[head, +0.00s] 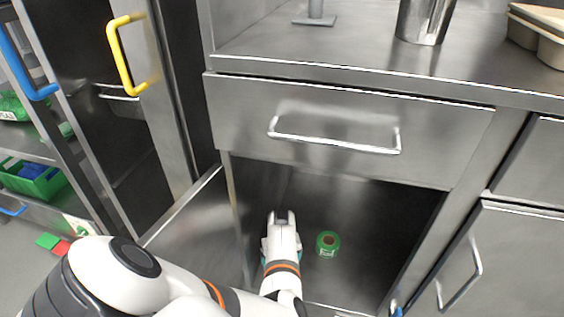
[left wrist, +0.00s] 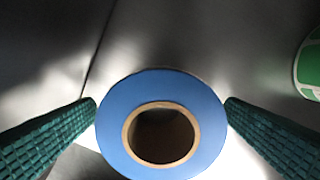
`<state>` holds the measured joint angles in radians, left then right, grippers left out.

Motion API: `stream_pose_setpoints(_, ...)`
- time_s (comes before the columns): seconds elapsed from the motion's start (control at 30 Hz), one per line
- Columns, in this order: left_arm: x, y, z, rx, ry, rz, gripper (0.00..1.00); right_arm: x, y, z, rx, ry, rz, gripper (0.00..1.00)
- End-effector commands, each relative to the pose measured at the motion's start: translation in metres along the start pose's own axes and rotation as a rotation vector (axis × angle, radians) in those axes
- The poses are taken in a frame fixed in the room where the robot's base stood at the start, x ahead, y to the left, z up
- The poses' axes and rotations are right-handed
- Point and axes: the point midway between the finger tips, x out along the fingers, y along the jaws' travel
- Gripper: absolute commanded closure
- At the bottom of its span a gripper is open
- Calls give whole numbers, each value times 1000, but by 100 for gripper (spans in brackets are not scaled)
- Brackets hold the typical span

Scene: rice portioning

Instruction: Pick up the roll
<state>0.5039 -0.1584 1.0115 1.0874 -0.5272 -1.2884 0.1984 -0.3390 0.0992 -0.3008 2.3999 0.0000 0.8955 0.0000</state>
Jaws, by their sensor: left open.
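A blue roll (left wrist: 115,125) with a brown cardboard core shows end-on in the left wrist view. It sits between the two dark green ridged fingers of my left gripper (left wrist: 161,101), which is open. The fingertips reach beside the roll's left and right edges, and I cannot tell whether they touch it. In the head view my left gripper (head: 281,260) is inside the open lower cabinet and hides the blue roll. A green roll (head: 328,243) stands to its right on the cabinet floor. Part of it shows at the right edge of the left wrist view (left wrist: 309,65). My right gripper is out of view.
A closed drawer (head: 345,112) with a bar handle is above the opening. The cabinet's open door (head: 190,215) stands at the left. A metal container (head: 424,18) and beige trays (head: 540,35) are on the counter. Shelves with green bins (head: 35,182) are at far left.

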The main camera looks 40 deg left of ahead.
Motion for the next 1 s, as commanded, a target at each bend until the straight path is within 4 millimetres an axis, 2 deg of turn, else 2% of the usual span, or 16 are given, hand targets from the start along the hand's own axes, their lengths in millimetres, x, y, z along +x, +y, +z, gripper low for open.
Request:
stream_pose_setpoints(0.03, 11, 0, 0, 1, 1, 0, 7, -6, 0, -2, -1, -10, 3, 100)
stream_pose_setpoints(0.07, 13, 0, 0, 1, 0, 0, 7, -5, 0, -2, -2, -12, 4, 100)
stream_pose_setpoints(0.3, 12, 0, 0, 0, -1, -1, 7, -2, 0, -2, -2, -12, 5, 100)
stream_pose_setpoints(0.6, 12, 0, 0, 1, 0, 0, 56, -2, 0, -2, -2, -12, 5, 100)
stream_pose_setpoints(0.63, 12, 0, 0, 1, 0, -1, 59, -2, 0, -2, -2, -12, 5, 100)
stream_pose_setpoints(1.0, 8, 0, -2, 2, 0, 0, 59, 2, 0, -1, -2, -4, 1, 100)
